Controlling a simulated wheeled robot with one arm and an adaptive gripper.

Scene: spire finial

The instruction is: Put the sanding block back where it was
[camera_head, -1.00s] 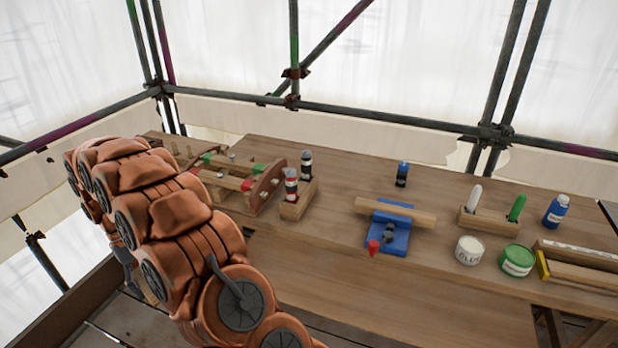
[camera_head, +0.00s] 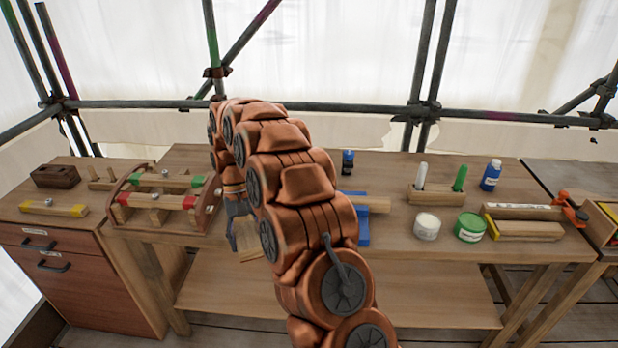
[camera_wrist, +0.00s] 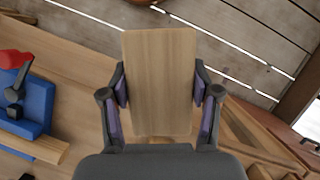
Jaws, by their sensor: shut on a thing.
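My gripper (camera_head: 237,222) is at the bench's front edge, left of centre in the head view and partly hidden behind my arm. In the wrist view my gripper (camera_wrist: 160,105) is shut on a plain, pale wooden block (camera_wrist: 160,75), taken to be the sanding block. Its two fingers press the block's long sides. In the head view the lower part of the block (camera_head: 250,254) shows beside my arm, at the front edge of the bench (camera_head: 385,245). Its underside is hidden.
A wooden tool carrier (camera_head: 160,215) with red and green clamps stands left of my gripper. A blue vise (camera_head: 363,232) with a wooden strip is partly hidden by my arm. White and green tubs (camera_head: 470,228) stand to the right. A dark brown block (camera_head: 55,176) lies far left.

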